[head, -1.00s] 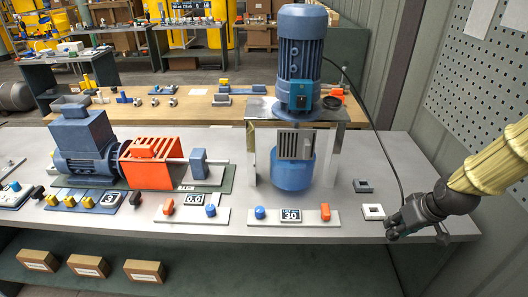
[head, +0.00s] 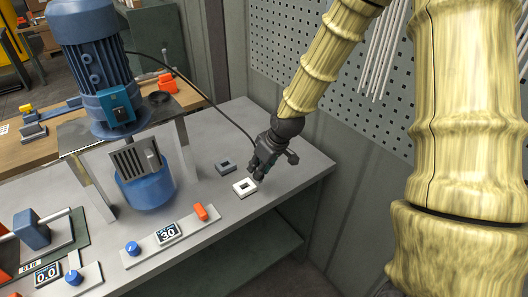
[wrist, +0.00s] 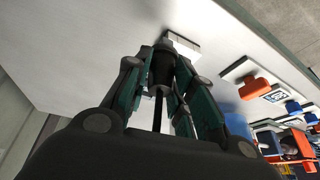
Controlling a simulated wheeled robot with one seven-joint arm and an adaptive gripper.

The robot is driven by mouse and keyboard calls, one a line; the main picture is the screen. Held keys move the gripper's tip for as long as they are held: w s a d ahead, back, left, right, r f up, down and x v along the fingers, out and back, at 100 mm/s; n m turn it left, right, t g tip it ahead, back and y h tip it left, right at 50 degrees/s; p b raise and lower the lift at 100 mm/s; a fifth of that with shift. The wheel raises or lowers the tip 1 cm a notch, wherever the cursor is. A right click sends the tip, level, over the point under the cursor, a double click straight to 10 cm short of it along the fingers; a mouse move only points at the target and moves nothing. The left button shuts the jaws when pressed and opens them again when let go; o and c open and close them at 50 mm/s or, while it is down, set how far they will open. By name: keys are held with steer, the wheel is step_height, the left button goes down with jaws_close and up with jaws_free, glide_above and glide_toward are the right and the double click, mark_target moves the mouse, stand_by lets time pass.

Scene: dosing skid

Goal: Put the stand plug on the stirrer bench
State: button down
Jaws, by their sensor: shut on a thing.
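The stand plug (wrist: 162,70) is a dark, roughly cylindrical piece between my fingers in the wrist view, with a black cord (wrist: 158,110) running back from it. My gripper (wrist: 168,58) is shut on it. In the head view my gripper (head: 257,172) is low over the right end of the grey stirrer bench (head: 215,200), just beside a white square frame (head: 245,187). The plug is hidden by my fingers there. Whether it touches the bench I cannot tell. The cord comes from the blue stirrer motor (head: 95,65) towards my gripper.
A dark grey square piece (head: 225,168) lies behind the white frame. A control strip with an orange switch (head: 201,212) and a blue knob (head: 132,248) lies along the front edge. A perforated wall panel (head: 310,50) stands close on the right. The bench's right corner is bare.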

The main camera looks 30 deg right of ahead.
steer(key=shift+w+d+f+p, duration=0.8)
steer(key=shift+w+d, duration=0.4)
steer(key=shift+d, duration=0.4)
steer(key=shift+w+d+f+p, duration=0.7)
steer(key=shift+w+d+p, duration=0.35)
steer(key=shift+d, duration=0.5)
steer(key=shift+w+d+f+p, duration=0.75)
steer(key=shift+w+d, duration=0.55)
steer(key=shift+d, duration=0.3)
steer(key=shift+f, duration=0.15)
steer(key=c, duration=1.2)
jaws_free()
steer(key=shift+r, duration=0.25)
steer(key=b+v, duration=0.2)
steer(key=v, duration=0.9)
steer(key=shift+r+b, duration=0.35)
steer(key=shift+s, duration=0.15)
